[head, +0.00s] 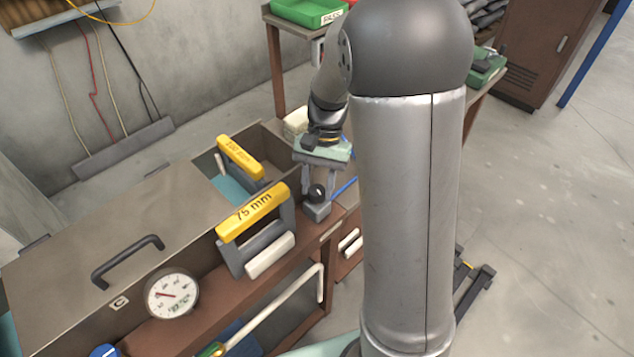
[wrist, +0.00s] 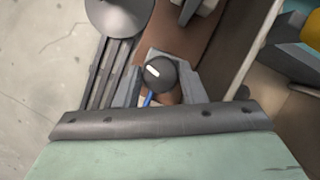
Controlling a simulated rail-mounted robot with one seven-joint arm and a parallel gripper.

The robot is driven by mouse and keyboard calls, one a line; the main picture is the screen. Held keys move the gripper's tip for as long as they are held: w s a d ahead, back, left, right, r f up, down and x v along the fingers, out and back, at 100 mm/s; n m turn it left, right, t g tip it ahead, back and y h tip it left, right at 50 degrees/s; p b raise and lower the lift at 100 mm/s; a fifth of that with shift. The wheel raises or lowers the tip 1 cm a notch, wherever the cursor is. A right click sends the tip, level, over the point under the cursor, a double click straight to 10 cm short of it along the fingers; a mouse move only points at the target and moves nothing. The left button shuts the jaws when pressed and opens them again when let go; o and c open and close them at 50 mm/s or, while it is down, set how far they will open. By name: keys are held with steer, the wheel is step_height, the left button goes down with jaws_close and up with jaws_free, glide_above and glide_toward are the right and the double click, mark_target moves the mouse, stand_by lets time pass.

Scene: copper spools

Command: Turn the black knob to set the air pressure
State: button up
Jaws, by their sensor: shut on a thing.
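The black knob (head: 317,193) sits on a small grey block (head: 317,211) at the right end of the brown bench. In the wrist view the knob (wrist: 160,73) shows from above, with a white mark on its top. My gripper (head: 319,190) reaches down over it, one finger on each side. The fingers are closed on the knob; in the wrist view the exact contact is partly hidden. A round white pressure gauge (head: 172,294) with a red needle stands at the front left of the bench. Its reading is too small to tell.
Yellow-topped frames, one marked 75 mm (head: 252,212) and another (head: 240,157) behind it, stand left of my gripper. A grey lid with a black handle (head: 128,258) lies further left. A blue tube (head: 344,187) runs beside the knob. Open floor (head: 560,220) lies to the right.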

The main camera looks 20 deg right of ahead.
steer(key=shift+d+m+t+y, duration=0.1)
steer(key=shift+m+t+y, duration=0.25)
steer(key=shift+m, duration=0.8)
steer(key=shift+m+t+y, duration=0.25)
steer(key=shift+m+t, duration=0.1)
steer(key=shift+m, duration=0.8)
steer(key=o, duration=1)
steer(key=shift+s, duration=0.1)
steer(key=v, duration=1.7)
steer(key=shift+r, duration=0.2)
steer(key=shift+d, duration=0.1)
